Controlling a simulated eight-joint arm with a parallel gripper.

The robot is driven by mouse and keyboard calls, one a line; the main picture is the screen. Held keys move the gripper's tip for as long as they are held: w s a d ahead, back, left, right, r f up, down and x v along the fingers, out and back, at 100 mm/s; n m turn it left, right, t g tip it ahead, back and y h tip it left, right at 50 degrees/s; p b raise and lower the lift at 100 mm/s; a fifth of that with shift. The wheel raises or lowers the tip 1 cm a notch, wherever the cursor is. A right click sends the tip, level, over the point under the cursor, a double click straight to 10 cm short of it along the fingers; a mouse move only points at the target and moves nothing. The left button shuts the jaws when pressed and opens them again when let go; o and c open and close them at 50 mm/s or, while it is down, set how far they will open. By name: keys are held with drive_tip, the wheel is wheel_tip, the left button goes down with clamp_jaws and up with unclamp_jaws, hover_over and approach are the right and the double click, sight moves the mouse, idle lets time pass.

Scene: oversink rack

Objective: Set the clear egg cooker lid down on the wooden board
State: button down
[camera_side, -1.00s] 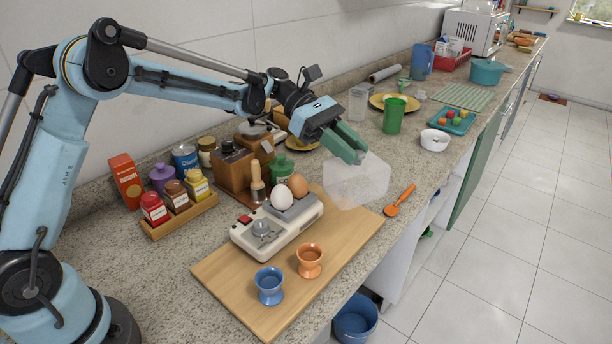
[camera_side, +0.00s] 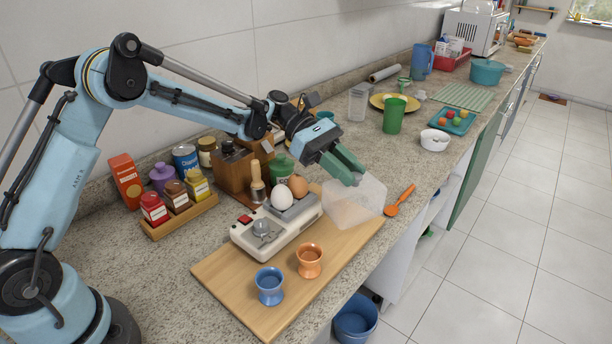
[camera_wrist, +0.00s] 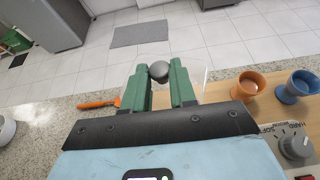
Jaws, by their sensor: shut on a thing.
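The clear egg cooker lid (camera_side: 352,208) is a see-through box shape in the side view. My gripper (camera_side: 352,172) is shut on its top and holds it, slightly tilted, at the far right end of the wooden board (camera_side: 230,286). I cannot tell whether its lower edge touches the board. In the wrist view my gripper (camera_wrist: 160,92) has its green fingers on either side of the lid's grey knob (camera_wrist: 159,71). The white egg cooker (camera_side: 272,232) stands on the board with a white egg (camera_side: 282,197) and a brown egg (camera_side: 298,186).
A blue egg cup (camera_side: 270,286) and an orange egg cup (camera_side: 310,261) stand on the board's front part. A green cup (camera_side: 394,115) and a white bowl (camera_side: 434,140) stand farther back.

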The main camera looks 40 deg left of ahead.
drive_tip(key=c, duration=0.9)
unclamp_jaws()
